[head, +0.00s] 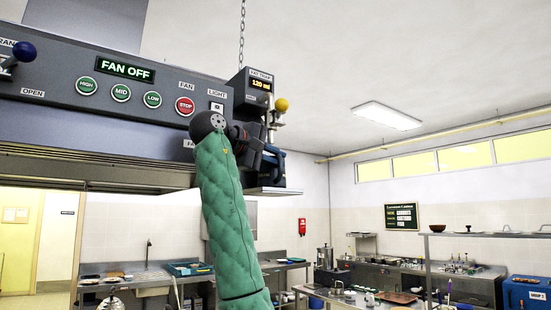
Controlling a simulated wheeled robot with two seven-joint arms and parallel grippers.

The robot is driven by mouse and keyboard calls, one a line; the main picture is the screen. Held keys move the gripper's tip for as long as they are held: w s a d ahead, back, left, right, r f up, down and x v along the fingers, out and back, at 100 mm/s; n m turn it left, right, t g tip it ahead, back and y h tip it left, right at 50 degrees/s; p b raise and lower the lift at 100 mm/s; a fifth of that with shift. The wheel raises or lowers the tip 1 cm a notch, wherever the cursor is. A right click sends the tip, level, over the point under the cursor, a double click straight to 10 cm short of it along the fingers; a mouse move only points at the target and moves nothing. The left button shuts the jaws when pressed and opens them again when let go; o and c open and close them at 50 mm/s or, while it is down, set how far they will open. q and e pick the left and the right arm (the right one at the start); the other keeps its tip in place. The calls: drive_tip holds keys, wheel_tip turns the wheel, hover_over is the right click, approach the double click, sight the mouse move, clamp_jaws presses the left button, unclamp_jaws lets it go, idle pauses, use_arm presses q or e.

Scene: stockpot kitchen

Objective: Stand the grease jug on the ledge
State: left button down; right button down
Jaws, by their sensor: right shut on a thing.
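My right gripper (262,147), at the end of the green-sleeved arm, is up beside the fat trap box (253,92) at the right end of the hood. It is shut on a dark blue thing that looks like the grease jug (278,165), mostly hidden behind the gripper and wrist. The jug is under the tap with the yellow knob (281,105) and above the pale ledge (287,191). I cannot tell whether its base touches the ledge. The trap's display reads 120 ml. My left gripper is not in view.
The hood panel (60,95) fills the upper left, with a FAN OFF display (125,69), several round buttons and a blue-knobbed lever (24,52). A chain (242,35) hangs above the trap box. Steel counters stand far below. The space right of the ledge is clear.

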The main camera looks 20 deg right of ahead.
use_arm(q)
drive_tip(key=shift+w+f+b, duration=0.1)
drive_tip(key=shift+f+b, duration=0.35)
use_arm(e)
drive_tip(key=shift+f, duration=0.45)
drive_tip(key=c, duration=1.4)
unclamp_jaws()
drive_tip(key=shift+o, duration=0.2)
